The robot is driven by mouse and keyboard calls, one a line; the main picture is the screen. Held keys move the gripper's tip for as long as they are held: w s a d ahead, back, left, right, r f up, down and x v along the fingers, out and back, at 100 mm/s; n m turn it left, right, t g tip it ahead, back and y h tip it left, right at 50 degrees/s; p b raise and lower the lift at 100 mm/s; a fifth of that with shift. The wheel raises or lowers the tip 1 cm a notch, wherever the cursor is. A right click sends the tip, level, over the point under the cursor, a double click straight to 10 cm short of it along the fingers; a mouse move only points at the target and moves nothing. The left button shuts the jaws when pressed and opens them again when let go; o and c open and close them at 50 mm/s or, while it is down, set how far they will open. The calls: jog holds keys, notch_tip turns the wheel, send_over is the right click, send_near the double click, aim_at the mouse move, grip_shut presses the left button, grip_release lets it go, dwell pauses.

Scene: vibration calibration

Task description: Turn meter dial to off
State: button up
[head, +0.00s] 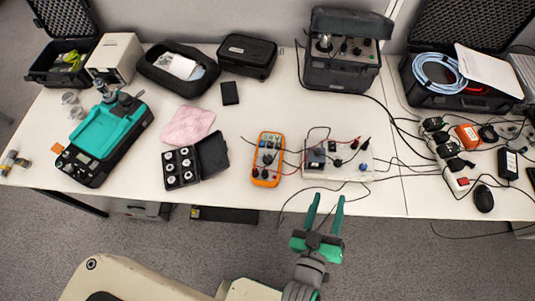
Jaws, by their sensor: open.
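My gripper (328,200) has green fingers, spread apart and empty. It is in front of the table's front edge in the picture, to the right of the meter and below a small wired board (338,160). It is apart from the meter. Nothing of the meter is hidden by my arm.
An open black case of round weights (181,168) is left of the meter. A green-and-black device (104,140) stands farther left. A black instrument case (342,62) is at the back. Cables run across the table (235,190) on the right. A power strip (447,155) lies there.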

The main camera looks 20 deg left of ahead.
jog(key=w+d+r+m+g+h, duration=0.2)
jog(key=w+d+r+m+h, duration=0.35)
jog(key=w+r, duration=0.55)
jog(key=w+d+r+m+g+h, duration=0.3)
jog(key=w+d+r+m+h, duration=0.35)
jog(key=w, duration=0.65)
jog(key=g+y, duration=1.1)
jog(key=y, duration=0.1)
send_near(267, 157)
jog(key=shift+m, duration=0.4)
notch_tip(267, 157, down, 9)
jog(key=shift+w+d+r, duration=0.1)
jog(key=shift+d+r, duration=0.05)
jog(key=shift+r, duration=0.05)
